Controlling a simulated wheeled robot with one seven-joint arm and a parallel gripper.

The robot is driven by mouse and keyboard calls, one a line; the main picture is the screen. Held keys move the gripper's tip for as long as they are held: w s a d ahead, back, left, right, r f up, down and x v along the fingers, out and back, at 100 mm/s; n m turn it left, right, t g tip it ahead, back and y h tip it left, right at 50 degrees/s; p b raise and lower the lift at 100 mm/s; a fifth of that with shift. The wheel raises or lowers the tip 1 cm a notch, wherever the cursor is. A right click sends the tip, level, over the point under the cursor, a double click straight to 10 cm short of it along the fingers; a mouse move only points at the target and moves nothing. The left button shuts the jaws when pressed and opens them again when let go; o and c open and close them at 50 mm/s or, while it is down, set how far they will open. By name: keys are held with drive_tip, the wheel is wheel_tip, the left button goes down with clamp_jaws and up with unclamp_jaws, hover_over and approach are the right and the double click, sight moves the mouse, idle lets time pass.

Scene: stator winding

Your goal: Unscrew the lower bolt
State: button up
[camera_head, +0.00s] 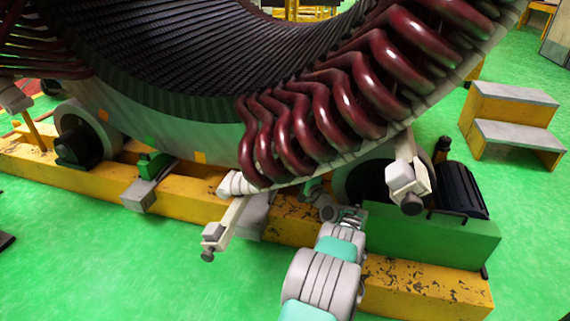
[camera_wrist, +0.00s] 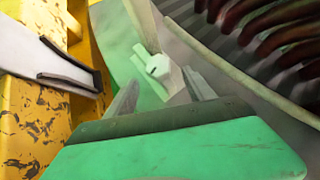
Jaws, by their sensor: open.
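My gripper (camera_head: 345,214) is low in front of the stator, left of the green block, at the end of my arm. In the wrist view my gripper (camera_wrist: 160,92) is open, with its two grey fingers apart. A small pale bolt-like head (camera_wrist: 158,66) shows beyond and between the fingertips, beside a green part; no contact is clear. I cannot tell for sure that it is the lower bolt. The stator (camera_head: 210,90), with dark red coil ends (camera_head: 320,115), rises above my gripper.
A pale bracket with a dark knob (camera_head: 208,256) sticks out left of my arm, another (camera_head: 412,204) to its right. The green block (camera_head: 430,235) and yellow beam (camera_head: 425,284) are close to my arm. Yellow steps (camera_head: 512,105) stand at right. Green floor (camera_head: 100,265) is open at left.

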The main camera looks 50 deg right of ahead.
drive_tip(key=b+x, duration=0.1)
drive_tip(key=x, duration=0.3)
drive_tip(key=b+x, duration=0.1)
drive_tip(key=x, duration=0.1)
drive_tip(key=shift+a+f+b, duration=0.1)
drive_tip(key=shift+f+b, duration=0.15)
drive_tip(key=shift+b, duration=0.1)
drive_tip(key=shift+w+r, duration=0.25)
drive_tip(key=shift+c, duration=0.3)
clamp_jaws()
